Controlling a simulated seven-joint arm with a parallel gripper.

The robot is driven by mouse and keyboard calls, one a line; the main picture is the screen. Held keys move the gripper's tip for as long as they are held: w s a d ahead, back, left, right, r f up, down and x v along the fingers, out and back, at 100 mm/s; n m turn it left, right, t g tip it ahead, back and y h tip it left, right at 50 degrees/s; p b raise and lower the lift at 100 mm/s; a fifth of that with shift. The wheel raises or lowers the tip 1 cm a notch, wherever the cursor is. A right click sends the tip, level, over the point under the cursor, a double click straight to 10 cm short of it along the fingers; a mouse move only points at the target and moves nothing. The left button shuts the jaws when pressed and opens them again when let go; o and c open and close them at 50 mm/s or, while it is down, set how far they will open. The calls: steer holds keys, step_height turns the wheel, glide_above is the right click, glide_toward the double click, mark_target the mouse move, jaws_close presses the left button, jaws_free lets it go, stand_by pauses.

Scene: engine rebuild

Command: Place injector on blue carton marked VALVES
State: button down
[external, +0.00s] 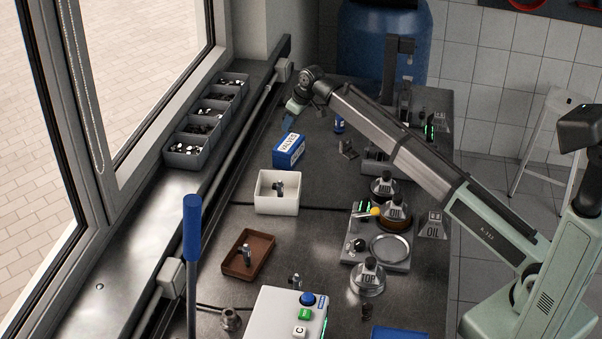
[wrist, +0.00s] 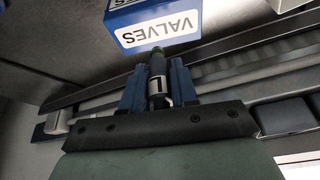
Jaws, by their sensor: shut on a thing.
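The blue carton marked VALVES (external: 289,151) stands on the dark bench near the window side. It also shows at the top of the wrist view (wrist: 152,27), with its white label facing the camera. My gripper (external: 290,122) is above and just behind the carton in the external view. In the wrist view my gripper (wrist: 158,80) is shut on the injector (wrist: 157,72), a dark slim part with a greenish tip and a white band. The tip points toward the carton and overlaps its lower edge in that view. I cannot tell whether they touch.
A white bin (external: 277,205) and a brown tray (external: 236,266), each with a metal part, stand nearer the camera. Grey bins (external: 186,158) line the window sill. A rail (external: 240,130) runs along the bench edge. Oil cans (external: 384,190) stand to the right.

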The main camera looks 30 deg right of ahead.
mark_target(290, 131)
steer(key=shift+f, duration=1.95)
steer(key=shift+f, duration=0.1)
steer(key=c, duration=0.9)
jaws_free()
steer(key=shift+o, duration=0.2)
steer(key=v, duration=1.2)
